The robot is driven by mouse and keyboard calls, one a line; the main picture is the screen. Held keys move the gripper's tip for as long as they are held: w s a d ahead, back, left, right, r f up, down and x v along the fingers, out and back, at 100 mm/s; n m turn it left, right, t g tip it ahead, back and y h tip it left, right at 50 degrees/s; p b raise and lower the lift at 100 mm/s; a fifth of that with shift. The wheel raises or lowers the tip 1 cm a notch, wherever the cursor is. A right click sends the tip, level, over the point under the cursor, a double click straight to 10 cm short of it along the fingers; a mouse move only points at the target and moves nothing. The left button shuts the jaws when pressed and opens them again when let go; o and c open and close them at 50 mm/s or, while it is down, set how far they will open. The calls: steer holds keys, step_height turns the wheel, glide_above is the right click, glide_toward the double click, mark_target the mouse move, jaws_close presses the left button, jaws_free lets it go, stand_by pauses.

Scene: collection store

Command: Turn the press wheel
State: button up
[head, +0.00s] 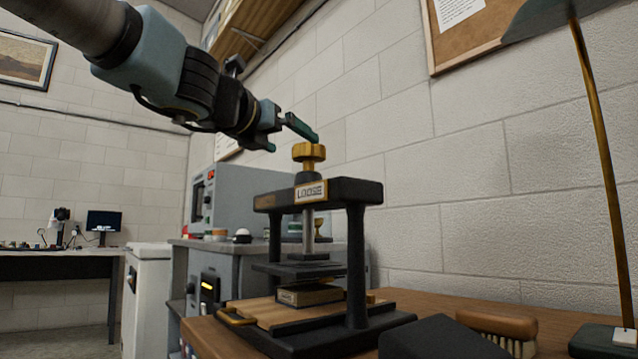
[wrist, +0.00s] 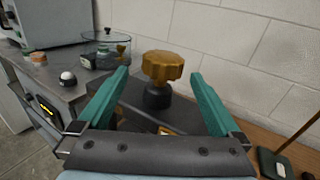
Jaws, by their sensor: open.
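The press wheel (head: 309,153) is a brass lobed knob on top of the black press (head: 362,192). A label reading "LOOSE" (head: 311,191) is on the press's crossbar. Below it, a dark plate (head: 300,268) hangs above a small block (head: 309,294) on a wooden board. My gripper (head: 294,138) is open, just above and left of the wheel in the head view. In the wrist view the wheel (wrist: 162,66) shows between and beyond the tips of my open green fingers (wrist: 160,82). No contact with the wheel is visible.
A wooden brush (head: 495,328) and a dark object (head: 440,338) lie on the table right of the press. A lamp with a brass stem (head: 600,140) stands at far right. A grey bench with equipment (head: 240,205) is behind left. A block wall is close behind.

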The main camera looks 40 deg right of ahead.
mark_target(315, 154)
steer(key=shift+s+d, duration=0.2)
steer(key=shift+d, duration=0.05)
steer(key=x, duration=1)
steer(key=shift+w+d, duration=0.1)
steer(key=shift+d, duration=0.2)
steer(key=shift+c, duration=0.2)
steer(key=shift+b, duration=0.3)
steer(key=c, duration=1.2)
steer(key=shift+o, duration=0.2)
steer(key=shift+m, duration=0.3)
